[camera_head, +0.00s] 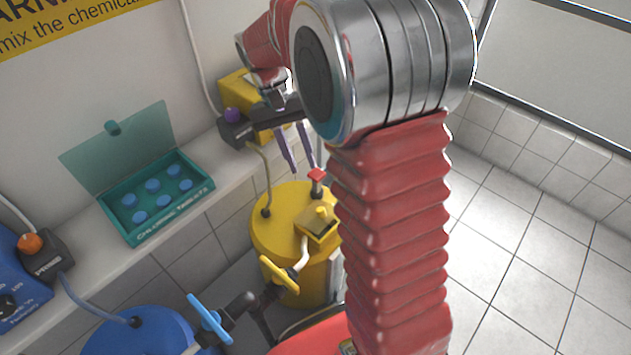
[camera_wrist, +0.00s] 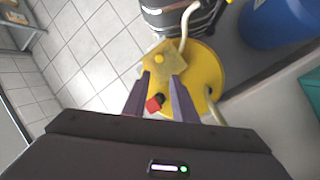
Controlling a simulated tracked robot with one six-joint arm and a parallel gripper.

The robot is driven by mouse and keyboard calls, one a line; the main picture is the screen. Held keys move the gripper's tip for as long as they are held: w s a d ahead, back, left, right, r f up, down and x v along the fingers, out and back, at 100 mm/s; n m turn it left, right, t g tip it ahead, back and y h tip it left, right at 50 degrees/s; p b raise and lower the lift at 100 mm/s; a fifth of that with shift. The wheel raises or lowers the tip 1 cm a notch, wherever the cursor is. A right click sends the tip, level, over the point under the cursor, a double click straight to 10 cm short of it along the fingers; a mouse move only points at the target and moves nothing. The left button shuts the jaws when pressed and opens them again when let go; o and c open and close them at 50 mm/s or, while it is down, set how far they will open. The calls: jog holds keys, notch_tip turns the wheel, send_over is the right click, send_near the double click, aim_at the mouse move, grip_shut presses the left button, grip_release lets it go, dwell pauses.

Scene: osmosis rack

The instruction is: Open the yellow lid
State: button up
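The yellow lid (camera_head: 318,225) is a square plate with a small round knob on top of the yellow barrel (camera_head: 268,222). It looks closed and flat. In the wrist view the lid (camera_wrist: 160,66) lies just beyond my fingertips, its knob in plain sight. My gripper (camera_head: 303,168) has two purple fingers that point down above the barrel. They stand apart with nothing between them that I can see as held. In the wrist view my gripper (camera_wrist: 162,77) seems to be above the lid's near edge, apart from it. My arm hides the barrel's right side in the head view.
A red cap (camera_head: 316,175) stands on the barrel near the fingers. A yellow-handled valve (camera_head: 279,274) and a blue-handled valve (camera_head: 209,319) sit in front. A blue barrel (camera_head: 145,331) is at lower left. A teal tablet box (camera_head: 150,198) stands open on the ledge. Tiled floor at right is clear.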

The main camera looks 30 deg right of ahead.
jog(key=shift+s+r, duration=0.2)
jog(key=shift+r, duration=0.1)
jog(key=shift+c, duration=0.6)
jog(key=s+a+r+t, duration=0.1)
jog(key=s+r, duration=0.1)
jog(key=s+a+r+n+t, duration=0.1)
jog(key=s+r, duration=0.1)
jog(key=s+a+r+n+t, duration=0.1)
jog(key=s+r+t, duration=0.1)
jog(key=s, duration=0.1)
jog(key=shift+r+y, duration=0.25)
jog(key=shift+y, duration=0.05)
grip_shut()
jog(key=s+a+r+n+t+y, duration=0.1)
jog(key=s+a+n+t, duration=0.1)
jog(key=s+t, duration=0.3)
jog(key=shift+s+a+r+n+t, duration=0.35)
jog(key=shift+s+a, duration=0.1)
jog(key=shift+s, duration=1.75)
jog(key=shift+d, duration=0.15)
